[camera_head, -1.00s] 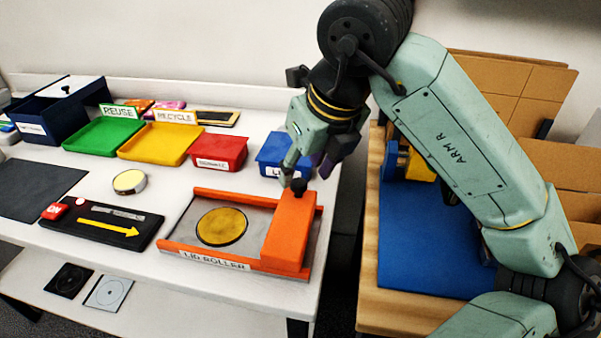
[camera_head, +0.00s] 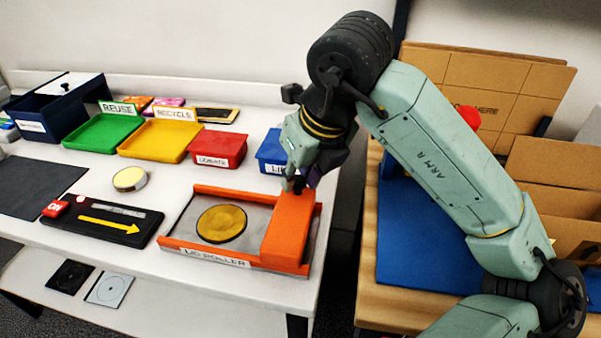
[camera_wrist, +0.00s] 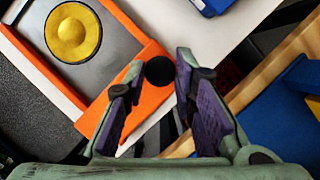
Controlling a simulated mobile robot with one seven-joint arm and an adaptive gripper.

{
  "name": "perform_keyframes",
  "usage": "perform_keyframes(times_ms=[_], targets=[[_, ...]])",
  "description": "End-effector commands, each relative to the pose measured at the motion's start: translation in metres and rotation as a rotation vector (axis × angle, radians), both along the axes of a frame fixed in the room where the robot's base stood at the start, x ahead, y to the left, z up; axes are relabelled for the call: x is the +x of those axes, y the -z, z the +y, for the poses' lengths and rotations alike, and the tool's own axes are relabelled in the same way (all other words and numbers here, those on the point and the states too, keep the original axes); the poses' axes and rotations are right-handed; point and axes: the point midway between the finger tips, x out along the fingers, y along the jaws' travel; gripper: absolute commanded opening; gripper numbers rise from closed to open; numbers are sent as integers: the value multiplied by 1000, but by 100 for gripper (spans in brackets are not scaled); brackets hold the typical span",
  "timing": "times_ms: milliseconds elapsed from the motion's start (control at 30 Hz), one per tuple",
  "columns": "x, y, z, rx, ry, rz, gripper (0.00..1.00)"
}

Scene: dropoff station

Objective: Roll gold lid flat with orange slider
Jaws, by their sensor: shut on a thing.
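The gold lid (camera_head: 222,224) lies on the grey bed of the lid roller (camera_head: 213,257). It also shows in the wrist view (camera_wrist: 73,33), with a raised centre. The orange slider (camera_head: 289,231) stands at the right end of the roller, to the right of the lid and apart from it. My gripper (camera_head: 297,185) is over the far end of the slider. In the wrist view the black knob (camera_wrist: 160,70) of the slider sits between the fingertips (camera_wrist: 158,75), and my gripper is shut on it. The fingers mostly hide the knob in the head view.
A blue bin (camera_head: 271,152) is close behind my gripper, with a red bin (camera_head: 218,150) and a yellow tray (camera_head: 160,142) further left. A black panel with a yellow arrow (camera_head: 104,222) lies left of the roller. A wooden table with a blue mat (camera_head: 422,245) is to the right.

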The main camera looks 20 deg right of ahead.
Motion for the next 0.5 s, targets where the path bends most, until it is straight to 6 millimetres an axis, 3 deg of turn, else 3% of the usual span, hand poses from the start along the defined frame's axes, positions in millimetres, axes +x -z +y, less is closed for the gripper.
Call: perform_keyframes(times_ms=[267, 500], targets=[[0, 0, 0, 0, 0, 0, 0], [0, 0, 0, 0, 0, 0, 0]])
